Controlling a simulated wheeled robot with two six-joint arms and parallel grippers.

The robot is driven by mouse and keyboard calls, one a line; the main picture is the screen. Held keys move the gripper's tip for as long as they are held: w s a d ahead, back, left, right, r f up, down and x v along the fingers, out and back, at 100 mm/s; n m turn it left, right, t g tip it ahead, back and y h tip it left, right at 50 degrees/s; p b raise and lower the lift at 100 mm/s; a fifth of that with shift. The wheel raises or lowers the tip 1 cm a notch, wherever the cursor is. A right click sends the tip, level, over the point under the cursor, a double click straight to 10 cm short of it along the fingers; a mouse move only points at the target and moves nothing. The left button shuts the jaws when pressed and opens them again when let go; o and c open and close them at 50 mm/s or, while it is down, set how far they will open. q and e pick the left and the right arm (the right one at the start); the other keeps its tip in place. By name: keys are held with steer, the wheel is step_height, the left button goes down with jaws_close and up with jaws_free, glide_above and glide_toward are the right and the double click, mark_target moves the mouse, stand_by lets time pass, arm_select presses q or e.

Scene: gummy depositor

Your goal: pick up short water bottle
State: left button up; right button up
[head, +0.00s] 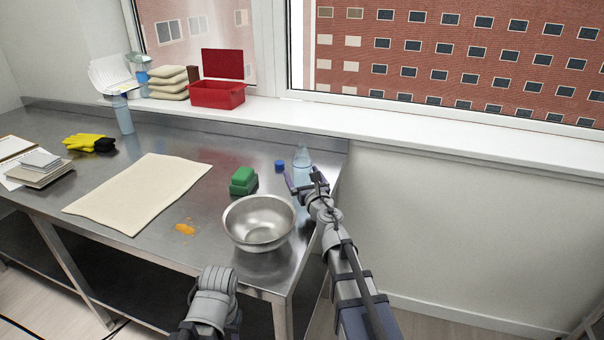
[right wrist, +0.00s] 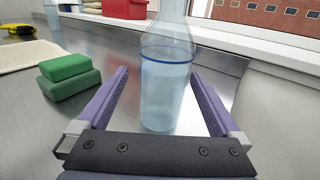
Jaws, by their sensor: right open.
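A clear water bottle with a blue band (head: 303,158) stands upright near the right end of the steel table. My right gripper (head: 303,181) is open at this bottle. In the right wrist view the bottle (right wrist: 166,90) stands between the two purple fingers of my right gripper (right wrist: 160,76), with a gap on either side. Another bluish bottle (head: 123,115) stands at the back left of the table; which bottle is shorter is hard to tell. Part of my left arm shows at the bottom of the head view, but its gripper does not.
A steel bowl (head: 232,222), stacked green sponges (head: 243,181) and a small blue cap-like item (head: 280,166) are left of my right gripper. A beige cloth (head: 140,193) and yellow gloves (head: 84,142) lie further left. The windowsill (head: 330,122) runs behind the table.

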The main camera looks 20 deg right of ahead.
mark_target(299, 168)
steer(key=w, duration=0.4)
steer(key=shift+w+d+f, duration=0.1)
steer(key=shift+w+d, duration=0.05)
steer(key=shift+w, duration=0.15)
steer(key=shift+s, duration=0.1)
steer(key=shift+c, duration=0.4)
steer(key=c, duration=1.5)
